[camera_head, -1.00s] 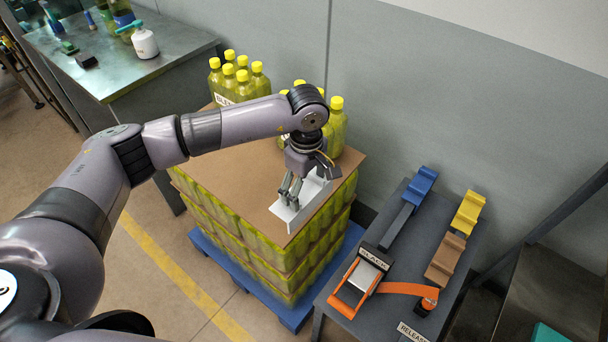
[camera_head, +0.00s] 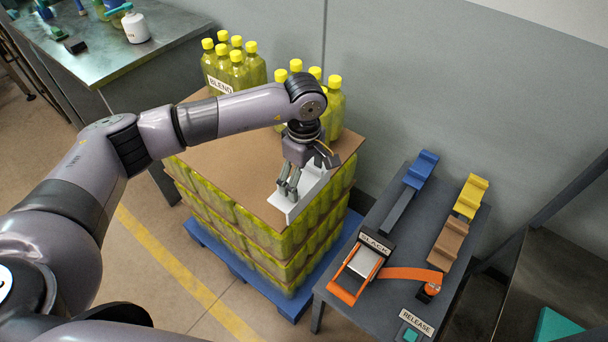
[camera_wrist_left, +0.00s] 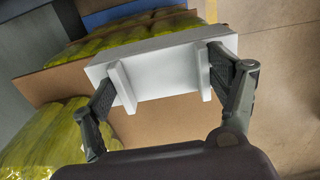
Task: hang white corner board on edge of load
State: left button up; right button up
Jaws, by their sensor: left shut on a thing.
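The white corner board (camera_head: 313,190) is at the right edge of the load, near its front corner. My left gripper (camera_head: 289,188) is shut on the board, with its fingers pointing down. In the left wrist view the board (camera_wrist_left: 160,75) spans between the two fingers, which reach its ribbed side. The load is a stack of yellow-green bottles with a brown cardboard sheet (camera_head: 225,155) on top. Whether the board touches the sheet or the load's side cannot be told. My right gripper is not in view.
Bottles with yellow caps (camera_head: 235,68) stand on the sheet's back part. A blue pallet (camera_head: 240,268) carries the load. Right of it, a dark table (camera_head: 400,215) holds an orange ratchet strap (camera_head: 355,275), blue, yellow and brown pieces. A grey wall stands behind.

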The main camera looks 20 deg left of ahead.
aim_at(304, 185)
pick_arm(q)
jog(key=shift+f+b, duration=2.15)
jog(key=shift+f, duration=0.55)
jog(key=shift+f+b, duration=0.6)
jog(key=shift+b, duration=0.05)
jog(key=o, duration=1.1)
jog(key=shift+r, duration=0.1)
notch_tip(304, 185, up, 12)
jog(key=shift+f, duration=0.1)
